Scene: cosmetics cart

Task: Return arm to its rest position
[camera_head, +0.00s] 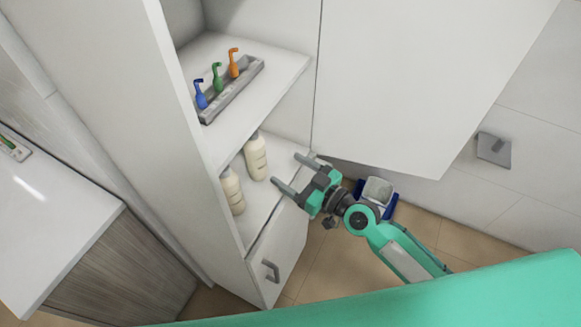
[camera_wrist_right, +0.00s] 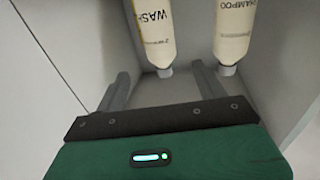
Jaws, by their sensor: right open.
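My right gripper (camera_head: 294,172) is open and empty in front of the lower shelf of the white cabinet (camera_head: 185,150), with its fingers pointing toward the shelf. Two cream bottles, one nearer (camera_head: 232,190) and one deeper (camera_head: 256,157), stand on that shelf, apart from the fingers in the head view. The right wrist view shows the open fingers (camera_wrist_right: 160,90), a bottle labelled WASH (camera_wrist_right: 154,35) and a bottle labelled SHAMPOO (camera_wrist_right: 235,30). Nothing is between the fingers. My left gripper is not in view.
A grey rack (camera_head: 232,92) with blue, green and orange items is on the upper shelf. An open cabinet door (camera_head: 415,80) extends right above my right arm. A lower door with a handle (camera_head: 270,270) is below. A blue and white bin (camera_head: 378,192) stands on the floor behind my arm.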

